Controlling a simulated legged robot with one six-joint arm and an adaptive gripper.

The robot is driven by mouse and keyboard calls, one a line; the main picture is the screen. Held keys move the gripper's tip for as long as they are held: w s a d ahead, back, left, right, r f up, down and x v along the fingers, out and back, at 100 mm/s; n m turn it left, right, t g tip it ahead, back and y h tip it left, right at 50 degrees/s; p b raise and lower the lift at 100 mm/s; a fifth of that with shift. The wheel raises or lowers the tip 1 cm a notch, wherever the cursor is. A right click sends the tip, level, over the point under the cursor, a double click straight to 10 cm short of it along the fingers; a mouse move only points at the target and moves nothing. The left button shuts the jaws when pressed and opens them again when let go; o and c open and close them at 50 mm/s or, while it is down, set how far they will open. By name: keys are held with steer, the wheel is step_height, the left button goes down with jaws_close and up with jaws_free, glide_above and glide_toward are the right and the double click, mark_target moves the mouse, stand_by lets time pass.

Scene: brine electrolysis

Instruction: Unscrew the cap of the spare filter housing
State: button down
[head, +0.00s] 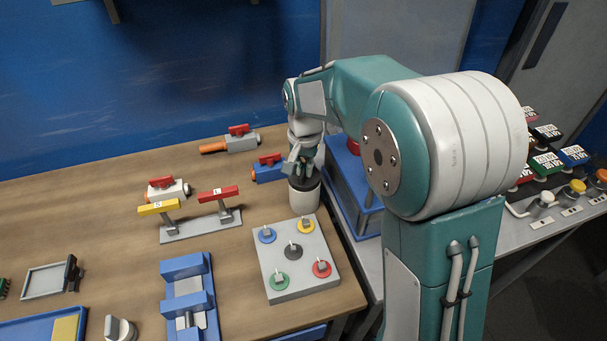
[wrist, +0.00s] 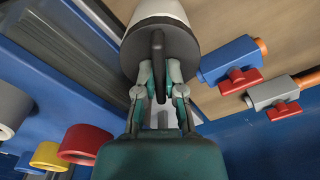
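The filter housing (head: 304,200) is a white upright cylinder at the back right corner of the wooden bench. Its black cap (head: 301,182) is on top and partly hidden by my gripper (head: 300,160), which points down from above. In the wrist view the housing (wrist: 157,8) is at the top, with the dark cap (wrist: 180,48) and its raised ridge (wrist: 158,45) facing the camera. My gripper (wrist: 160,75) has a finger on each side of the ridge, close against it. The fingers look shut on it, though the contact is small in view.
A blue unit (head: 349,190) stands close right of the housing. Valves with red handles (head: 240,130) lie behind and left. A grey plate with several coloured knobs (head: 295,270) is in front. A stand with yellow and red levers (head: 200,228) is left. Bare wood lies between.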

steer(key=n, duration=0.5)
steer(key=shift+a+n, duration=0.1)
steer(key=shift+n, duration=0.3)
steer(key=shift+n, duration=0.4)
steer(key=n, duration=0.4)
steer(key=shift+n, duration=0.4)
steer(key=shift+n, duration=0.6)
steer(key=n, duration=0.4)
steer(key=shift+n, duration=0.3)
